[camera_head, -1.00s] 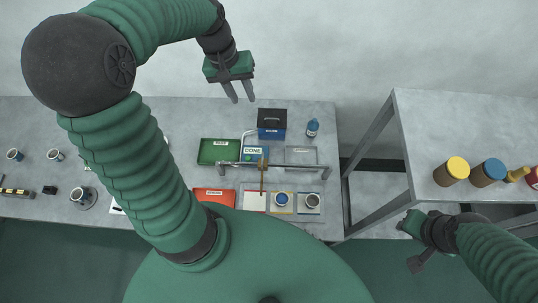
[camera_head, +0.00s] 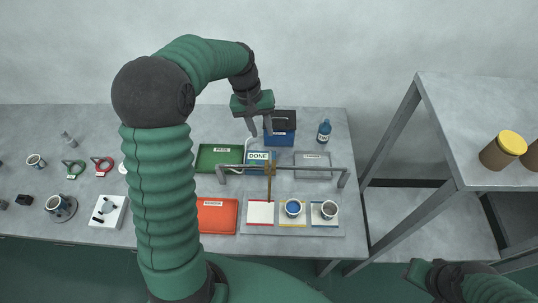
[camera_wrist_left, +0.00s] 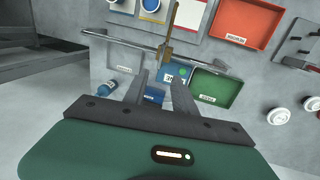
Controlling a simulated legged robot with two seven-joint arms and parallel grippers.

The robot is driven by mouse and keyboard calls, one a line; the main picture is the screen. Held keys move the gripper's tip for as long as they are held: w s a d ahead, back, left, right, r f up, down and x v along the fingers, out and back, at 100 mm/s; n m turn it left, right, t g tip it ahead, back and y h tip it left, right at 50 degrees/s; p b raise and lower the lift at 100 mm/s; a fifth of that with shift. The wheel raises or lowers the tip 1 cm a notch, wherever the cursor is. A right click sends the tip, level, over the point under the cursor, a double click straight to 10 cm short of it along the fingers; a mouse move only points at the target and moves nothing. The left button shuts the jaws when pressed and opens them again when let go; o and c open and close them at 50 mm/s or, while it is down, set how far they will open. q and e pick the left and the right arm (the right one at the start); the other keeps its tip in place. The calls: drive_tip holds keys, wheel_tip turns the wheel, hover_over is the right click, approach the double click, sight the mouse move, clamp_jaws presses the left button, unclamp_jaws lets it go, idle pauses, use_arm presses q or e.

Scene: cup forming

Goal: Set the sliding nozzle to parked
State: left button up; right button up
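The sliding nozzle (camera_head: 269,180) is a thin brass-coloured bar on a grey rail (camera_head: 308,168) over the table. It points toward the front, near the right edge of the red-edged pad (camera_head: 260,213). It also shows in the wrist view (camera_wrist_left: 170,32). My left gripper (camera_head: 260,134) is above the table behind the rail, fingers down, apart and empty; it looks clear of the nozzle. In the wrist view its fingers (camera_wrist_left: 160,86) straddle the view of the DONE card (camera_wrist_left: 176,74). My right gripper (camera_head: 418,272) is at the lower right, partly out of frame; its fingers are unclear.
A green tray (camera_head: 207,158), a blue bin (camera_head: 284,136), a clear tray (camera_head: 325,158) and a blue bottle (camera_head: 324,130) stand behind the rail. A red tray (camera_head: 205,217) is left of the pads. Cups stand on the yellow-edged (camera_head: 283,221) and blue-edged pads.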

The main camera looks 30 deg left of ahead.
use_arm(q)
hover_over(270, 156)
drive_tip(key=s+a, duration=0.1)
drive_tip(key=a, duration=0.1)
drive_tip(key=s+a+x, duration=0.1)
drive_tip(key=x, duration=0.7)
drive_tip(key=d+p+x, duration=0.1)
drive_tip(key=x, duration=0.2)
drive_tip(key=shift+w+f, duration=0.1)
drive_tip(key=shift+w, duration=0.1)
drive_tip(key=shift+w+d+f, duration=0.1)
drive_tip(key=shift+w+f, duration=0.05)
drive_tip(key=shift+f, duration=0.25)
drive_tip(key=shift+a, duration=0.25)
drive_tip(key=shift+c, duration=1.1)
drive_tip(key=c, duration=0.5)
